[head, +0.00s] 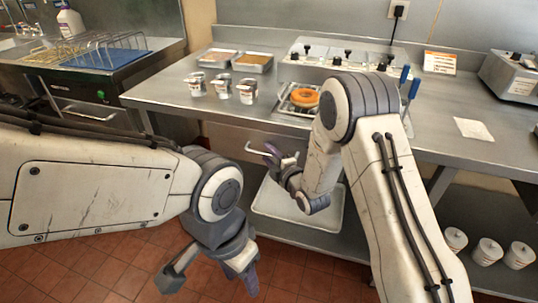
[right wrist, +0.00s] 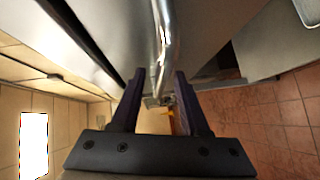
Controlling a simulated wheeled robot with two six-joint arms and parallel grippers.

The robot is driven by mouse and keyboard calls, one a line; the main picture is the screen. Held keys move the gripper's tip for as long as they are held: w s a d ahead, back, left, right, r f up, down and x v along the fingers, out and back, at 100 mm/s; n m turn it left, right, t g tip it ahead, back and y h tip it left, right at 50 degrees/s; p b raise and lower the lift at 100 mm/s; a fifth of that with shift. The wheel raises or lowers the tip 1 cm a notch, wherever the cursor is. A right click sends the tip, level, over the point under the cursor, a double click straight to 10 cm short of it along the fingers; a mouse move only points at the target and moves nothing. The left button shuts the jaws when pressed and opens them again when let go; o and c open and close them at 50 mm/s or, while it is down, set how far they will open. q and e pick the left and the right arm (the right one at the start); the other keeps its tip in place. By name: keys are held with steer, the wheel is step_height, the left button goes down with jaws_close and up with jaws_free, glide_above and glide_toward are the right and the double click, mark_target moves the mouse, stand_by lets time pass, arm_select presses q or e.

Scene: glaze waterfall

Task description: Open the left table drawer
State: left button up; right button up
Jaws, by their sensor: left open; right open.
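The left table drawer (head: 228,136) is under the steel table's front edge and looks shut. Its metal bar handle (head: 256,151) sticks out beside my right gripper (head: 275,158). In the right wrist view, the handle (right wrist: 165,40) runs down from the top to between the open fingers of my right gripper (right wrist: 158,75); I cannot tell whether they touch it. My right arm hides the drawer's right side. My left gripper (head: 212,277) is open and empty, low over the tiled floor and away from the drawer.
The steel table (head: 165,97) carries several small cups, two trays (head: 252,62) and an orange ring (head: 305,97) on a rack. A pale tray (head: 270,200) sits on the shelf below the drawer. White lidded tubs (head: 487,251) stand at the lower right. Open floor lies in front.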

jaws_close()
stand_by(1.3)
